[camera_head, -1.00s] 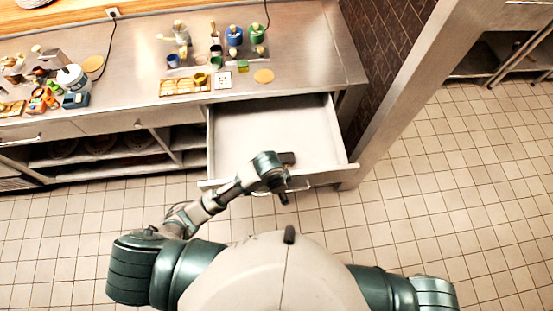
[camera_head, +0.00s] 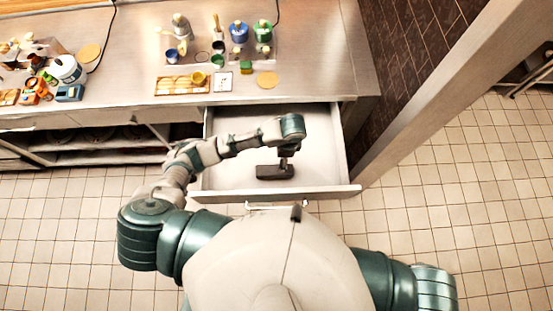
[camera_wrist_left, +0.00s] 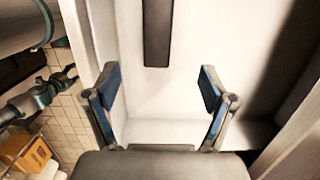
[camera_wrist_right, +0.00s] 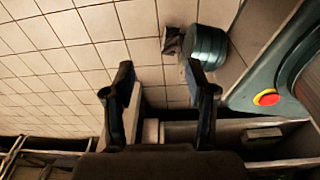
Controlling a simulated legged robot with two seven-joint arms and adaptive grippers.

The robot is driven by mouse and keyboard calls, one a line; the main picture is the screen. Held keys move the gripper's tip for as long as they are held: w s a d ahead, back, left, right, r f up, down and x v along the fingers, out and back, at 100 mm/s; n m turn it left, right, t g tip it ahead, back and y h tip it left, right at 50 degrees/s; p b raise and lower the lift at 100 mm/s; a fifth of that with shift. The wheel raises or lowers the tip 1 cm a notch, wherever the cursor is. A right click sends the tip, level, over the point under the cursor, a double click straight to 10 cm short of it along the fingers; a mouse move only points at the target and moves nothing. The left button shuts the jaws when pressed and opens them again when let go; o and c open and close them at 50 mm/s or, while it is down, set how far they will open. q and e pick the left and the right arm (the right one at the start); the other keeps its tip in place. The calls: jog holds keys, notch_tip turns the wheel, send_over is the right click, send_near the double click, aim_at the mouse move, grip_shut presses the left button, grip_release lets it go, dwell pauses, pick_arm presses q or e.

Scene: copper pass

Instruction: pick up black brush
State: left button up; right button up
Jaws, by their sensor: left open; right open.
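The black brush (camera_head: 275,172) lies in the open drawer, near its front. In the left wrist view it shows as a dark bar (camera_wrist_left: 157,32) at the top centre, cut off by the picture's edge, on the pale drawer bottom. My left gripper (camera_wrist_left: 158,78) is open and empty. In the head view my left gripper (camera_head: 286,155) points down over the drawer, at the brush's far right end; I cannot tell its height above it.
The drawer (camera_head: 225,184) is pulled out below the steel counter (camera_head: 320,70). Its walls rise around the brush. Jars, cups and a wooden tray (camera_head: 182,83) stand on the counter. A steel post (camera_head: 430,100) stands to the right of the drawer.

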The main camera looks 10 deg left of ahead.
pick_arm(q)
send_over(275, 170)
jog(key=f, duration=0.6)
jog(key=shift+w+d+f, duration=0.2)
jog(key=shift+d+f, duration=0.05)
jog(key=shift+d, duration=0.05)
notch_tip(275, 170, down, 3)
jog(key=shift+w+r, duration=0.1)
jog(key=shift+d+f, duration=0.15)
jog(key=shift+f, duration=0.4)
jog(key=f, duration=0.1)
jog(key=a+f, duration=0.1)
jog(key=f, duration=0.2)
jog(key=shift+s+a+f, duration=0.15)
jog(key=shift+s+f, duration=0.1)
jog(key=shift+a+f, duration=0.1)
jog(key=shift+f, duration=0.1)
jog(key=c, duration=0.7)
jog(key=shift+d, duration=0.2)
jog(key=c, duration=0.7)
jog(key=shift+o, duration=0.2)
pick_arm(e)
jog(key=shift+s+a+f, duration=0.25)
jog(key=shift+s+a, duration=0.1)
jog(key=shift+s, duration=0.25)
jog(key=shift+s+a+f, duration=0.25)
jog(key=shift+s+a, duration=0.05)
jog(key=shift+s, duration=0.25)
